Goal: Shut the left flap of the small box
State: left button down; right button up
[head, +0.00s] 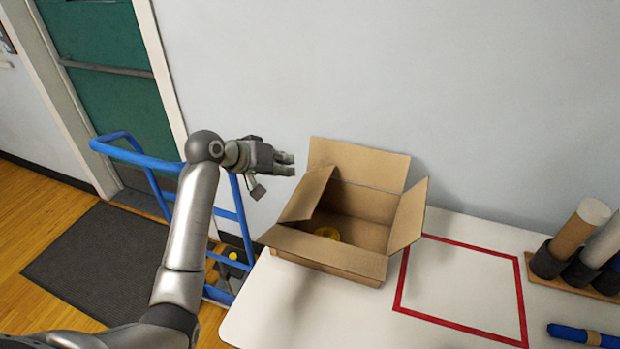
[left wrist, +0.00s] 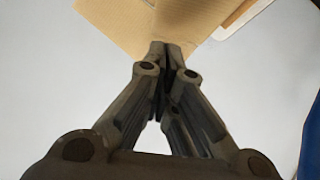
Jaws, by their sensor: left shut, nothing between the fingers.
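The small cardboard box (head: 325,268) stands open on the white table. Its left flap (head: 308,195) is raised and leans in over the opening. The back flap (head: 358,163) stands up, the right flap (head: 408,216) slants up and outward, and the front flap (head: 325,250) is folded outward. My right gripper is out of view.
A blue hand truck (head: 150,158) stands left of the table. A red taped square (head: 462,247) right of the box is empty. A holder with rolls (head: 575,232) and a blue roll (head: 583,336) are at the far right. The wall is close behind.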

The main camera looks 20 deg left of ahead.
aim_at(323, 182)
pick_arm(q)
jog(key=p+x, duration=0.1)
jog(key=x, duration=0.6)
jog(key=shift+w+d+f, duration=0.1)
jog(key=shift+w+d, duration=0.15)
jog(key=shift+s+d+f+p, duration=0.1)
jog(key=shift+d+f+p, duration=0.2)
jog(key=shift+f, duration=0.25)
jog(key=shift+d+f+p, duration=0.3)
jog(key=shift+f, duration=0.25)
jog(key=shift+d+f, duration=0.15)
jog(key=shift+f, duration=0.15)
jog(key=shift+d+f, duration=0.1)
jog(key=shift+f, duration=0.2)
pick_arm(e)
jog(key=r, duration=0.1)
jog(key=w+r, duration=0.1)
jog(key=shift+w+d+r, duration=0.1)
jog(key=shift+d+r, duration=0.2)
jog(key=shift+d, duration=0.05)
